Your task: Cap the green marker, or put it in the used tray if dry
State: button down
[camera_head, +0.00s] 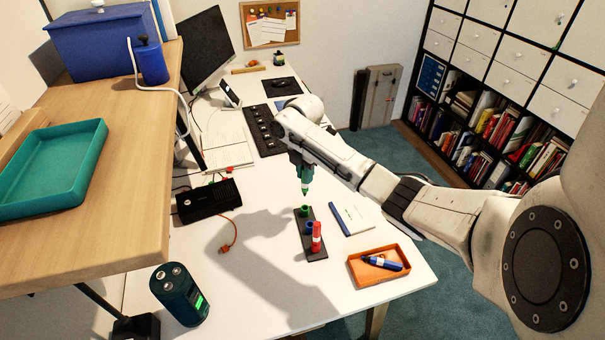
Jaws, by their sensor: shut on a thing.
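My gripper (304,168) is shut on the green marker (305,187), which points tip-down above the desk. The marker's tip is just above a dark cap holder (317,252) and looks close to the green cap (304,210) at its far end; I cannot tell whether they touch. A blue cap (309,227) sits in the middle of the holder.
A notebook (351,219) lies right of the holder. A black box (208,201) with an orange cable (234,232) is to the left. A dark green device (180,294) stands at the front left. A wooden shelf (130,200) carrying a teal tray (95,135) overhangs the left side.

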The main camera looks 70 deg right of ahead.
aim_at(305, 194)
jog(key=shift+f+b, duration=1.4)
jog(key=shift+f, duration=1.2)
jog(key=shift+f+b, duration=0.45)
jog(key=shift+f, duration=1.25)
dwell(1.0)
jog(key=c, duration=0.9)
grip_release()
jog(key=shift+r, duration=0.1)
